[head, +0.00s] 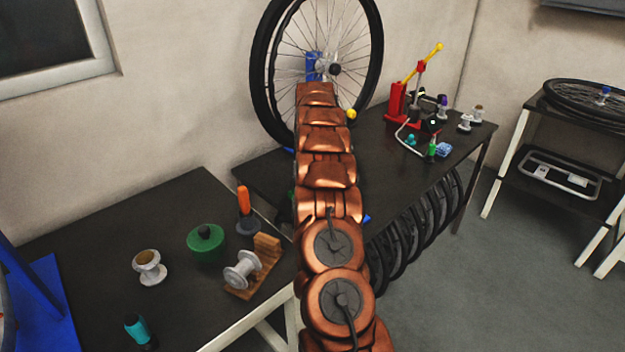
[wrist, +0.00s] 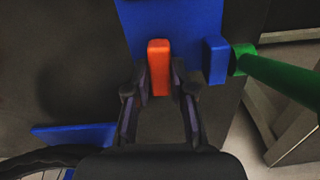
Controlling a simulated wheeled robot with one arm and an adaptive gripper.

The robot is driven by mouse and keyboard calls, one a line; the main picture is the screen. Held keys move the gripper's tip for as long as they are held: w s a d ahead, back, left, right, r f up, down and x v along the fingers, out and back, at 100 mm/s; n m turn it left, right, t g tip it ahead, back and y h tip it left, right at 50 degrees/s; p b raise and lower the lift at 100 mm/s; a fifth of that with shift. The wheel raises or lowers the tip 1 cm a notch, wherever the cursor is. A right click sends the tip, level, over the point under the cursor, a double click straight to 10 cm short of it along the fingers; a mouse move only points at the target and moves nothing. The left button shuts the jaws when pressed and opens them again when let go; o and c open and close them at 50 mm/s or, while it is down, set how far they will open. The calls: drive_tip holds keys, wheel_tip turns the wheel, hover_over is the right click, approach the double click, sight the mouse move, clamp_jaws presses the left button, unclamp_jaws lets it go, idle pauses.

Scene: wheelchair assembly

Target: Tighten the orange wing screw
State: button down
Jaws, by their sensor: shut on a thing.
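The orange wing screw (wrist: 158,52) shows in the wrist view as an upright orange block in front of a blue plate (wrist: 200,16). My gripper (wrist: 160,82) has one dark finger on each side of the screw's near end and is shut on it. In the head view my own arm covers the gripper and the screw. A smaller blue block (wrist: 215,60) and a green rod (wrist: 282,84) sit just right of the screw.
A large spoked wheel (head: 376,50) stands upright behind my arm. The right part of the dark table holds a red press (head: 397,101). The left table holds a green round part (head: 205,243), an orange-handled tool (head: 243,200) and metal hubs (head: 149,268). Several black tyres (head: 418,233) hang below the table.

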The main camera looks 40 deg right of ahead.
drive_tip(key=shift+w, duration=0.1)
idle(0.5)
drive_tip(key=c, duration=1)
unclamp_jaws()
drive_tip(key=shift+r, duration=3.75)
